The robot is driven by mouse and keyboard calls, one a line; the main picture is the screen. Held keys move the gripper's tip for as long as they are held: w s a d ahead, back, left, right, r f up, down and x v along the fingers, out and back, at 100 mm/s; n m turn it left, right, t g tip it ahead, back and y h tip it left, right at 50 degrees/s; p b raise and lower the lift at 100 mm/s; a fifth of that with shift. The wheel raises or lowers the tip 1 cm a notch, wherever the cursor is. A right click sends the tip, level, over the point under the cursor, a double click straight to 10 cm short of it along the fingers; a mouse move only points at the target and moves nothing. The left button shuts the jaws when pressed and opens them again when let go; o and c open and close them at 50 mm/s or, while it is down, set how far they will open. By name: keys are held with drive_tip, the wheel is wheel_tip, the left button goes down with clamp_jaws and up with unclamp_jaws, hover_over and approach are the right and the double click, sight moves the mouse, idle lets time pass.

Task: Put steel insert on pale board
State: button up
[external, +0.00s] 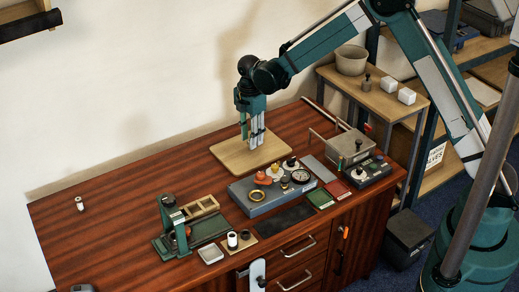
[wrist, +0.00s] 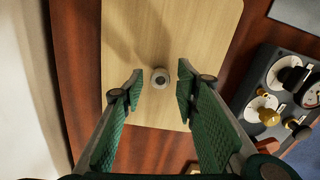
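The pale board (external: 228,158) lies flat at the back of the red-brown bench, and it fills much of the wrist view (wrist: 200,30). A small grey round piece with a dark centre, apparently the steel insert (wrist: 160,78), is over the board between my fingertips. My gripper (external: 253,142) points down over the board. In the wrist view my gripper (wrist: 159,88) is open, with a gap on each side of the insert. The insert looks to stand on the board. In the external view I cannot make it out clearly among the fingers.
A grey-blue manifold block (external: 250,203) with gauges and copper and brass fittings stands in front of the board. A metal box (external: 350,148) is to the right. A green press (external: 172,228) is at front left. A small white cylinder (external: 80,203) stands on the otherwise clear left bench.

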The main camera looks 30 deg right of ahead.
wheel_tip(320, 180, up, 12)
drive_tip(key=p, duration=0.2)
idle(0.4)
drive_tip(key=shift+f, duration=0.1)
idle(0.6)
drive_tip(key=s+d+r+m+t, duration=0.2)
drive_tip(key=s+d+r+m, duration=0.3)
drive_tip(key=s+d+r, duration=0.5)
drive_tip(key=s+d+r+m+t, duration=0.1)
drive_tip(key=s+d+r+m, duration=0.4)
drive_tip(key=s+d+r, duration=0.5)
drive_tip(key=s+d+m+t, duration=0.1)
drive_tip(key=s+d+m, duration=0.1)
drive_tip(key=s, duration=0.6)
drive_tip(key=s+d+r+m+t, duration=0.1)
drive_tip(key=s+d+m, duration=0.2)
drive_tip(key=s, duration=0.5)
drive_tip(key=s+d+m+t, duration=0.2)
drive_tip(key=s+m, duration=0.3)
drive_tip(key=s, duration=0.3)
drive_tip(key=shift+d+r, duration=0.35)
drive_tip(key=shift+d, duration=0.15)
